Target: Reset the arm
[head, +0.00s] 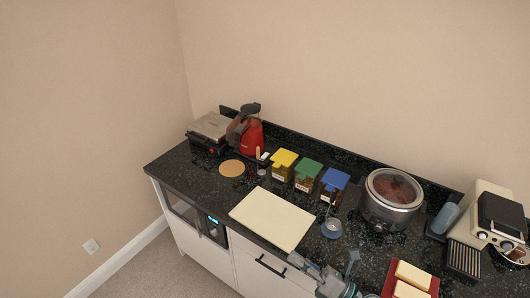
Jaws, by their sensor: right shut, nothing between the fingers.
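My right gripper (303,264) is at the bottom of the head view, over the front edge of the dark counter (180,172). It is shut and empty, and it points to the left. It is near the front right corner of a cream cutting board (272,218) and appears apart from it. My left gripper is not in view.
A slow cooker (391,201), a coffee machine (490,222) and a red tray (424,286) with pale blocks stand to the right. Yellow (285,158), green (308,169) and blue (335,179) lidded containers, a red blender (251,136) and a grill press (210,126) stand behind.

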